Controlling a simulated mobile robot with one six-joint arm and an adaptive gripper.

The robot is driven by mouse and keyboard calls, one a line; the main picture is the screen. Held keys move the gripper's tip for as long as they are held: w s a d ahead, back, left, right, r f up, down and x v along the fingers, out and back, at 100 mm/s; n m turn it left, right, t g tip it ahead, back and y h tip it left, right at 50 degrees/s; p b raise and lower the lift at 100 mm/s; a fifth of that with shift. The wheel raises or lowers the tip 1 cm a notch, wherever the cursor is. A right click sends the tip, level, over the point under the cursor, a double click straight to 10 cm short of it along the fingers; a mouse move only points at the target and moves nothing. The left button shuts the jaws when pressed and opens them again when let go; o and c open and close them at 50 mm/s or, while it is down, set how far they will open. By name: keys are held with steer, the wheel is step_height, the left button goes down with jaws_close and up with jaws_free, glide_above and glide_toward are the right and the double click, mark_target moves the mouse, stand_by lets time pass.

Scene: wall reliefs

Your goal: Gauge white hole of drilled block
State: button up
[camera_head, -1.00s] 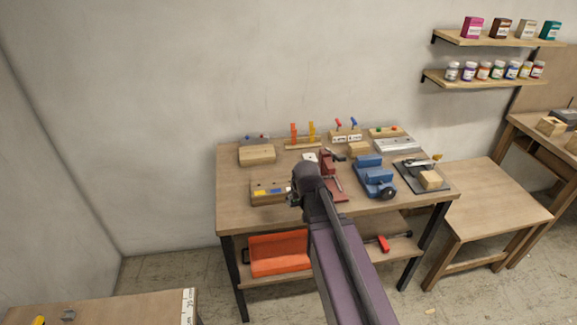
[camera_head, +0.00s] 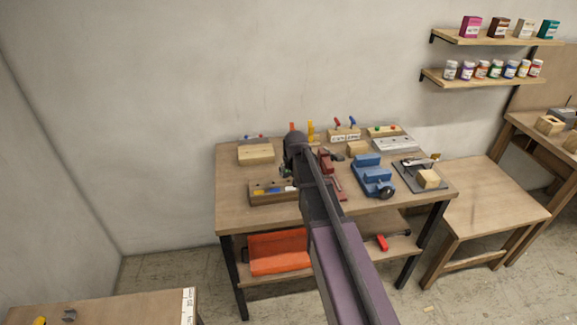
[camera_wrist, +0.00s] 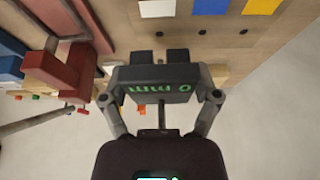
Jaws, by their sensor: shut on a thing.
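The drilled block (camera_head: 268,197) lies on the left front of the workbench. It has yellow, blue and white patches, and the white patch (camera_head: 290,188) is at its right end. In the wrist view the block (camera_wrist: 222,36) is at the top, with a dark hole beside each patch; the white hole (camera_wrist: 160,34) is at its left. My gripper (camera_wrist: 161,92) is shut on a black gauge (camera_wrist: 160,76) with green digits, which appear upside down. The gauge is near the white hole; contact cannot be told. In the head view my gripper (camera_head: 286,172) is largely hidden by my arm.
A red vise (camera_wrist: 65,75) stands close beside the block. A plain wooden block (camera_head: 256,154) lies behind. The bench's front left corner (camera_head: 231,213) is clear.

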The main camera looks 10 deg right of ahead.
steer(key=shift+w+r, duration=0.1)
steer(key=shift+w, duration=1.25)
steer(key=b, duration=0.4)
glide_above(290, 184)
steer(key=shift+s+a+f, duration=0.1)
steer(key=shift+f, duration=2.1)
steer(key=shift+f+b, duration=0.8)
steer(key=shift+b, duration=0.15)
steer(key=o, duration=1.1)
steer(key=shift+r, duration=0.2)
